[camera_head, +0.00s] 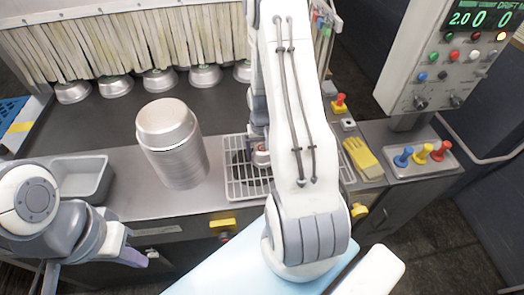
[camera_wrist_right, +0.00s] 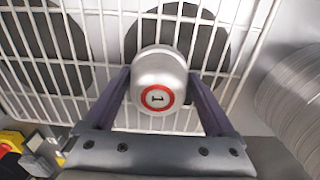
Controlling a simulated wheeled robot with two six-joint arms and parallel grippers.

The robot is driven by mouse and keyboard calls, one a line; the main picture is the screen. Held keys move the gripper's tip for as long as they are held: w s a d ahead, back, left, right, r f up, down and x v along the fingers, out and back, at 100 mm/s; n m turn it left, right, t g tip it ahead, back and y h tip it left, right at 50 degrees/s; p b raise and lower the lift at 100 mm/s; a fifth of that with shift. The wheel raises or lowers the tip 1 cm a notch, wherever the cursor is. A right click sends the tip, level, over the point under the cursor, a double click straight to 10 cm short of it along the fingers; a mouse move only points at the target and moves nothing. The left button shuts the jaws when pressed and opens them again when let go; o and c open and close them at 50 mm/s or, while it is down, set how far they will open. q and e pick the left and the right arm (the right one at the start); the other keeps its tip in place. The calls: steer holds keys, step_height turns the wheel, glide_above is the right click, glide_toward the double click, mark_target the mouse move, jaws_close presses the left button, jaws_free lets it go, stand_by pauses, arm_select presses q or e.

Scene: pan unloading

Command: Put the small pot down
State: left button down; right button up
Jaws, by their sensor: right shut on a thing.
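The small pot (camera_wrist_right: 160,68) is silver, with a red ring and a "1" on its face. My right gripper (camera_wrist_right: 160,84) is shut on it, with one dark finger on each side. The white wire rack (camera_wrist_right: 100,98) fills the background behind the pot; whether they touch I cannot tell. In the head view, the pot (camera_head: 261,157) shows beside my right arm, over the rack (camera_head: 240,190), and that arm hides part of the rack. My left gripper (camera_head: 135,255) is at the lower left, in front of the counter, and its opening is unclear.
A tall stack of silver pans (camera_head: 180,160) stands left of the rack. A grey bin (camera_head: 82,178) is further left. Several upturned pans (camera_head: 160,80) sit by the strip curtain (camera_head: 130,45). Yellow cloth-like items (camera_head: 363,158) and coloured knobs (camera_head: 422,154) are at the right.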

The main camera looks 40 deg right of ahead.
steer(key=o, duration=1)
steer(key=shift+f, duration=0.1)
